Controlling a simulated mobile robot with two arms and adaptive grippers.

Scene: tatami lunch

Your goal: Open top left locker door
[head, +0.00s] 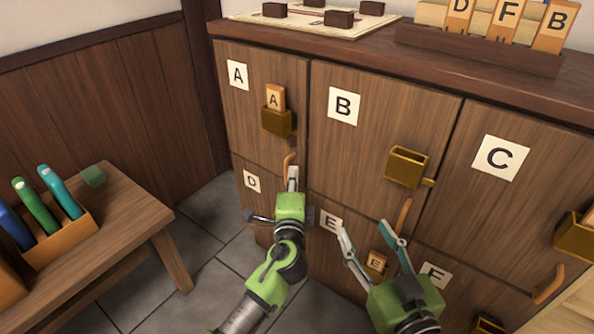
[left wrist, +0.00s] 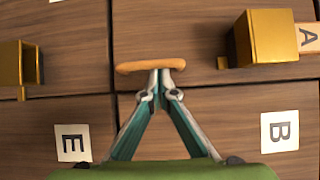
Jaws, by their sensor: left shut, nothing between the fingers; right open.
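The top left locker door (head: 264,62), labelled A, looks closed, flush with its neighbours. Its curved orange handle (head: 287,160) is at the lower right of the door; the left wrist view also shows this handle (left wrist: 135,67). My left gripper (head: 292,180) is shut and empty, with its fingertips at the handle; in the left wrist view the tips (left wrist: 160,73) overlap its edge. I cannot tell whether they touch it or sit behind it. My right gripper (head: 372,235) is open and empty in front of the lower doors, near the E label (head: 331,221).
Door A carries a brass holder (head: 278,121) with a wooden A tag (head: 275,97). Door B (head: 374,115) adjoins on the right, with an empty holder (head: 407,167). A wooden bench (head: 142,214) stands at the left. Tiled floor between bench and lockers is clear.

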